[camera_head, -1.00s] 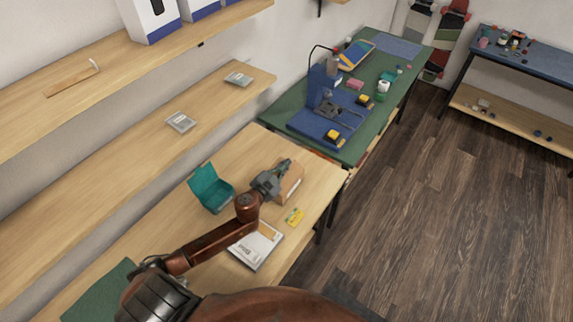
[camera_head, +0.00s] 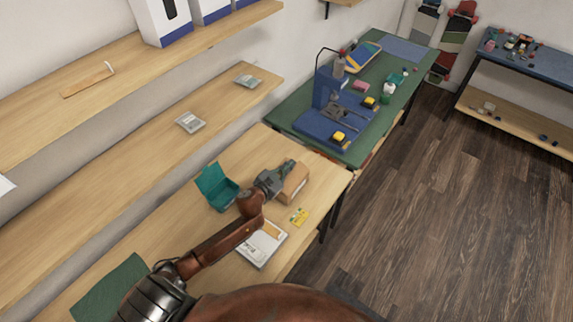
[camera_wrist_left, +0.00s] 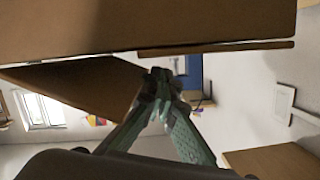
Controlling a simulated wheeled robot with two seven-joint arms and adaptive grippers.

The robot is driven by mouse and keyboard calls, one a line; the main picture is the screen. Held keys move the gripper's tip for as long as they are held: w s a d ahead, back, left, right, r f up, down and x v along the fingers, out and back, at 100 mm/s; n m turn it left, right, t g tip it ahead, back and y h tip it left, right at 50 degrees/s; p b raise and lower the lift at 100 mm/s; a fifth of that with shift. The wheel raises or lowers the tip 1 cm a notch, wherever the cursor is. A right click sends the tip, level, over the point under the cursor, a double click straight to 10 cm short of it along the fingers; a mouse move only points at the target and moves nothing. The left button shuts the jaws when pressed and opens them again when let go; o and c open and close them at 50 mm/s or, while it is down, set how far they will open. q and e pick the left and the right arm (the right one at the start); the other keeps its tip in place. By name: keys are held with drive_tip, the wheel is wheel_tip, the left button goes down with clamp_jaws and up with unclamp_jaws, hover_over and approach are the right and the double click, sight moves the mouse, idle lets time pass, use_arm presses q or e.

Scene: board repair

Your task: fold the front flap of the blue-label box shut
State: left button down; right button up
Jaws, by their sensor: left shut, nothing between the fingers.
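A brown cardboard box (camera_head: 295,186) stands on the light wooden table, partly hidden behind my left gripper (camera_head: 288,167). No blue label shows on the faces in view. In the left wrist view the box (camera_wrist_left: 150,25) fills the top, and a cardboard flap (camera_wrist_left: 85,82) hangs at an angle from it. My left gripper (camera_wrist_left: 163,80) is shut and empty, its fingertips close to the flap's right end and just below the box edge. I cannot tell whether they touch the cardboard. My right gripper is not in view.
An open teal box (camera_head: 216,188) stands left of the gripper. A white labelled package (camera_head: 257,249) lies under my forearm. A small yellow item (camera_head: 299,217) lies near the table's front edge. A green workbench (camera_head: 290,117) with a blue press (camera_head: 326,88) stands beyond.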

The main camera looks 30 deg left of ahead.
use_arm(q)
drive_tip(key=shift+a+n+p, duration=0.15)
drive_tip(key=shift+n+p, duration=0.15)
drive_tip(key=shift+f, duration=0.1)
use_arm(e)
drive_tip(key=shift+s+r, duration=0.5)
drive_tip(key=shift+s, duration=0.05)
use_arm(q)
drive_tip(key=shift+a+f+n+h+p, duration=0.2)
drive_tip(key=shift+n+h+p, duration=0.1)
drive_tip(key=shift+p, duration=0.15)
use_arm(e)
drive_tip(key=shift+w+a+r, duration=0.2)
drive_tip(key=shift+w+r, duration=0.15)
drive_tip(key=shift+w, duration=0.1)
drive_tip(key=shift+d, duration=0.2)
